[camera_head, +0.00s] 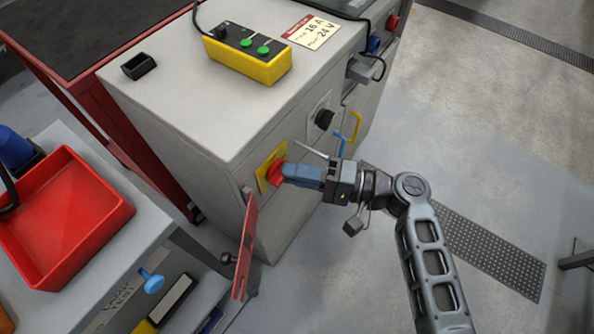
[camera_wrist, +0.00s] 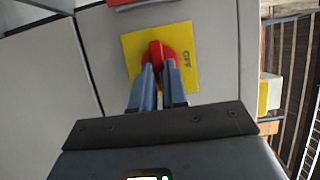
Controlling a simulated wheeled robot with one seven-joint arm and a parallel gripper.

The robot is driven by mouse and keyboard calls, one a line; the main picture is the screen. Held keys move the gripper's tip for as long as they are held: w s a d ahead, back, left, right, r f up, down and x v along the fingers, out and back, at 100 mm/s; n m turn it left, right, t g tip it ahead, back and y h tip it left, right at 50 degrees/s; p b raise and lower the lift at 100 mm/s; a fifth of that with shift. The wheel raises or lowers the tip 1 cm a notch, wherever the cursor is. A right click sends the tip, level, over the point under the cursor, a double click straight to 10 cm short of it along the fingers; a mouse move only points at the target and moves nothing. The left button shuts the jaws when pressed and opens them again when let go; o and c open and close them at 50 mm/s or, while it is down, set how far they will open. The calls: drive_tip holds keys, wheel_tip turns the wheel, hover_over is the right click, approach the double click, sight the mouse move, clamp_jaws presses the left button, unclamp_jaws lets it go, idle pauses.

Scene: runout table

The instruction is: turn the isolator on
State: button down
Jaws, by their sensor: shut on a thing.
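The isolator is a red rotary handle (camera_wrist: 156,50) on a yellow plate (camera_wrist: 132,48) on the side of the grey cabinet. In the wrist view the word OFF shows on the plate, to the right of the handle. In the head view the red handle (camera_head: 275,172) and yellow plate (camera_head: 264,170) are partly hidden by my gripper. My gripper (camera_wrist: 159,72) has its two blue fingers on either side of the handle's grip bar and is shut on it. It also shows in the head view (camera_head: 285,172), reaching in from the right.
A red hinged flap (camera_head: 246,245) hangs out from the cabinet below the plate. A black knob (camera_head: 324,119) and a yellow handle (camera_head: 356,127) sit farther along this side. A yellow control box (camera_head: 250,62) lies on top. A red tray (camera_head: 60,215) stands at left.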

drive_tip(key=c, duration=1.1)
unclamp_jaws()
drive_tip(key=shift+c, duration=0.2)
drive_tip(key=v, duration=0.8)
drive_tip(key=shift+s+f, duration=0.1)
